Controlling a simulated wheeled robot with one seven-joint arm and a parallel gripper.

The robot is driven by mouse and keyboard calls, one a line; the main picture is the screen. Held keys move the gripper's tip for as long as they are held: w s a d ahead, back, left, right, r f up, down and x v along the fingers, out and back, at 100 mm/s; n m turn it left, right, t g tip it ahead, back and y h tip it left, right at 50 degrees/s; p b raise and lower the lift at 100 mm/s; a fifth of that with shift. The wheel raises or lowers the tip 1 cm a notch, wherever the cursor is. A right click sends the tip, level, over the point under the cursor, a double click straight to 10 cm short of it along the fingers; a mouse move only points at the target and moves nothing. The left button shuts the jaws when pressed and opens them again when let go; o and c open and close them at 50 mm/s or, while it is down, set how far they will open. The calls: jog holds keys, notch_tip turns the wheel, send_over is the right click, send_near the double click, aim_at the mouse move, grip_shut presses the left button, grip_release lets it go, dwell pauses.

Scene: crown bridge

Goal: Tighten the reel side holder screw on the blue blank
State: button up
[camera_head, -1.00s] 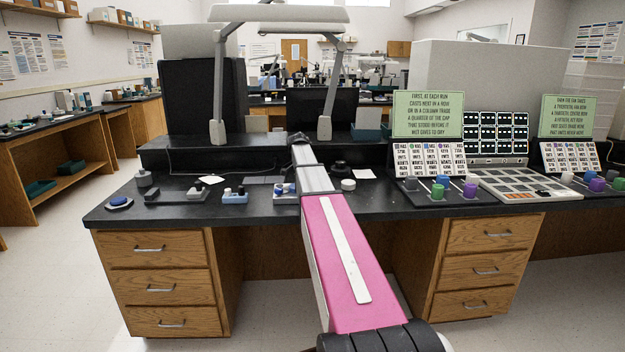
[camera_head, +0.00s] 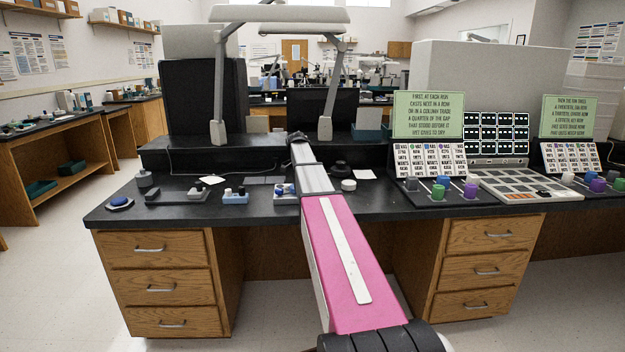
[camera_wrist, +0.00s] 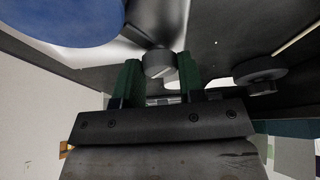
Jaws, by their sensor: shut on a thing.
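In the wrist view my gripper (camera_wrist: 158,76) has its two green fingers on either side of a small grey round screw knob (camera_wrist: 158,62), and is shut on it. A large blue disc, which looks like the blue blank (camera_wrist: 68,18), fills the upper left, close to the camera and cut off by the frame edge. A shiny pale surface lies between the disc and the knob. In the head view a blue-topped piece on a pale holder (camera_head: 284,198) sits on the bench just left of my arm. My fingers are not distinguishable there, and which holder I grip cannot be told.
A dark round knob (camera_wrist: 262,76) is right of my fingers. A control panel (camera_head: 510,184) and green signs stand at right.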

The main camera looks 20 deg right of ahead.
jog(key=o, duration=0.9)
jog(key=v, duration=1)
jog(key=shift+a+r, duration=0.15)
jog(key=shift+r, duration=0.2)
jog(key=shift+s, duration=0.1)
